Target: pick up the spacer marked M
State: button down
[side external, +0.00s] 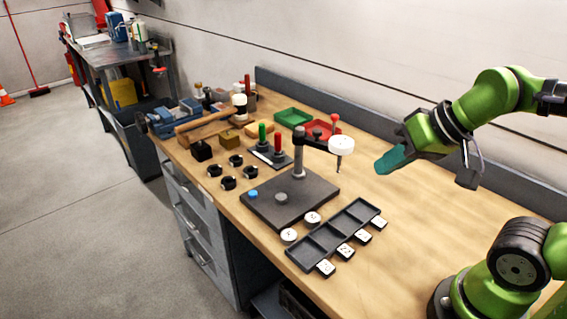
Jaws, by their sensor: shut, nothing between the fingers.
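Two small round white-topped pieces, one at the left (289,236) and one at the right (312,218), lie between the dark base plate and the black tray; they may be spacers. Their marks are too small to read, so I cannot tell which is M. The black compartment tray (318,241) has several white labels along its front edge, also unreadable. My gripper (383,168), with teal fingers, is shut and empty. It hangs above the bench, up and to the right of the tray, touching nothing.
A dark base plate (262,212) carries a post and an arm with a white disc head (341,145), left of my gripper. Several black rings (228,183), red and green handles and trays (292,117) stand farther back. The bench (420,215) is clear right of the tray.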

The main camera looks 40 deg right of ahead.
jog(key=c, duration=1.8)
grip_release()
jog(key=shift+c, duration=0.2)
jog(key=o, duration=1.3)
jog(key=shift+a, duration=0.1)
